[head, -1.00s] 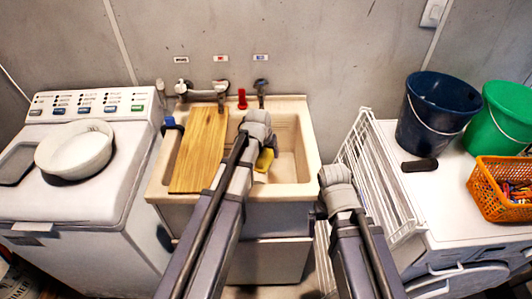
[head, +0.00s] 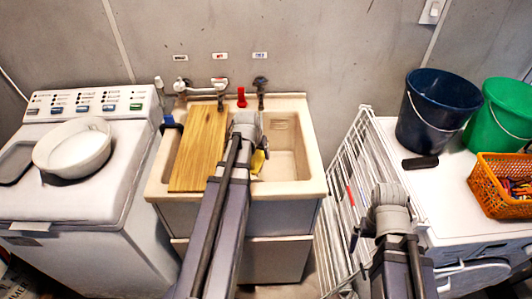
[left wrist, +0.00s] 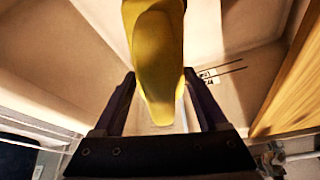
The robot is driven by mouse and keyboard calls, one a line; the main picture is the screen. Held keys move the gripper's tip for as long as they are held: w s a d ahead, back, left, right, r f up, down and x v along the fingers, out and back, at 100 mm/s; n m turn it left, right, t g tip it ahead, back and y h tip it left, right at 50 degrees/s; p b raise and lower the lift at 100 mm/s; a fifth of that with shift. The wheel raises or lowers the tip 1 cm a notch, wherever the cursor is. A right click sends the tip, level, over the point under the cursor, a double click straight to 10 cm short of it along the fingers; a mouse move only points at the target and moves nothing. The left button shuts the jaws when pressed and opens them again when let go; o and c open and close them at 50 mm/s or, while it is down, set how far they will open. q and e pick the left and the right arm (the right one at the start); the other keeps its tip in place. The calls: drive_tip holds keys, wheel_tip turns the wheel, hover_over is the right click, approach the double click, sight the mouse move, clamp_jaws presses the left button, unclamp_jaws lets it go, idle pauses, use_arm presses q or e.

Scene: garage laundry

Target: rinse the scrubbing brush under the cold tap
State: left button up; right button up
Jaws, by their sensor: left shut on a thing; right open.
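The yellow scrubbing brush (head: 258,162) shows beside my left wrist, over the sink (head: 318,184); its bristles are not visible. My left gripper (left wrist: 160,80) is shut on the brush, which fills the space between its fingers in the left wrist view (left wrist: 157,50). In the head view my left arm hides the fingers. Taps stand along the sink's back: a left one (head: 180,85), a middle one with a spout (head: 220,88) and a right one (head: 260,83) under a bluish label (head: 259,55). No water shows. My right gripper (head: 370,224) is open and empty by the rack.
A wooden board (head: 198,150) covers the sink's left part. A small red object (head: 241,97) stands on the back ledge. A white wire rack (head: 345,165) is right of the sink. A washer with a white bowl (head: 72,148) is left; buckets (head: 438,112) and an orange basket (head: 500,185) are right.

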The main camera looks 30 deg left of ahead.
use_arm(q)
drive_tip(key=shift+w, duration=0.15)
drive_tip(key=w+a+f+b, duration=0.2)
drive_tip(key=w+a, duration=0.5)
drive_tip(key=w, duration=0.4)
drive_tip(key=shift+w+a+f+b, duration=0.2)
drive_tip(key=shift+w+f+b, duration=0.15)
drive_tip(key=shift+f+b, duration=0.05)
idle(0.4)
drive_tip(key=shift+s, duration=0.1)
drive_tip(key=shift+s+d, duration=0.7)
drive_tip(key=shift+s, duration=0.4)
drive_tip(key=shift+s+d, duration=0.75)
drive_tip(key=shift+s, duration=0.4)
drive_tip(key=shift+s+d, duration=0.7)
drive_tip(key=shift+s, duration=0.4)
drive_tip(key=shift+r, duration=0.1)
drive_tip(key=shift+s+d+r+p, duration=0.45)
drive_tip(key=shift+s+r+p, duration=0.2)
drive_tip(key=shift+s, duration=0.05)
drive_tip(key=shift+s+d+r+p, duration=0.4)
drive_tip(key=shift+s+r+p, duration=0.2)
drive_tip(key=shift+s+p, duration=0.1)
drive_tip(key=shift+s+d+r+p, duration=0.45)
drive_tip(key=shift+s+r+p, duration=0.2)
drive_tip(key=shift+s, duration=0.05)
